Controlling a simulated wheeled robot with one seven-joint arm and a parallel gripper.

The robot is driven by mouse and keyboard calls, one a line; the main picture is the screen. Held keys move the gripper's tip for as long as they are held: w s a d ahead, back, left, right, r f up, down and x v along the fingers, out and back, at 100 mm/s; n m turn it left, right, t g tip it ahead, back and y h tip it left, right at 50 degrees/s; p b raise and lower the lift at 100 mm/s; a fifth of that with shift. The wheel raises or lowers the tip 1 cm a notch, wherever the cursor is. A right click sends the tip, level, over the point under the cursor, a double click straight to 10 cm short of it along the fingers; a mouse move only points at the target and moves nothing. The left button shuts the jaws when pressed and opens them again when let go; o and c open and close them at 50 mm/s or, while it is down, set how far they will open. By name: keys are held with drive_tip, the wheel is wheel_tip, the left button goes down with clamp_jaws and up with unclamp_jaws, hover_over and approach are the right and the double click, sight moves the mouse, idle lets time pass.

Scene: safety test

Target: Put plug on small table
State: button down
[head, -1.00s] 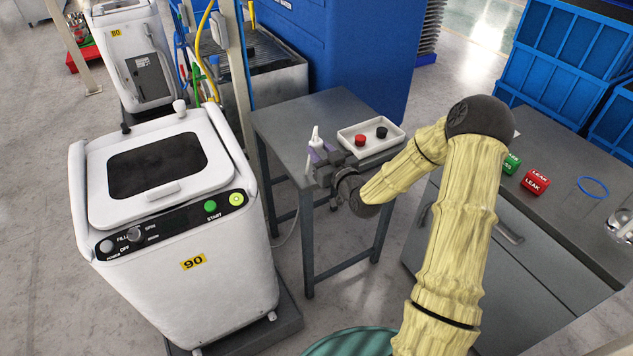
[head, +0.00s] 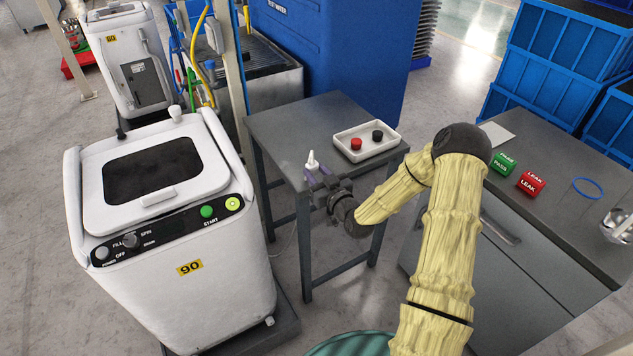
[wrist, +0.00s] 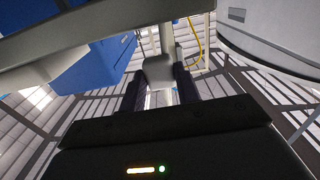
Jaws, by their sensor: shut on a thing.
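The plug (head: 312,161) is a small white piece with a narrow tip, in the head view at the front edge of the small table (head: 290,125). My gripper (head: 319,178) is shut on it, with the purple-grey fingers at its sides. In the wrist view the pale plug (wrist: 160,72) shows between the two dark fingers of my gripper (wrist: 160,90). The plug's lower part is hidden by the fingers in the head view. I cannot tell whether it touches the table.
A white tray (head: 342,153) with a red and a black round piece stands on the small table. A white washer-like machine (head: 180,270) is at the left. A grey bench (head: 540,215) with red and green blocks is at the right. The table's back left is clear.

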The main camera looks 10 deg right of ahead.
drive_tip(key=shift+f, duration=1.65)
drive_tip(key=shift+f, duration=0.15)
drive_tip(key=c, duration=1)
unclamp_jaws()
drive_tip(key=shift+c, duration=0.2)
drive_tip(key=b+v, duration=0.1)
drive_tip(key=v, duration=1.1)
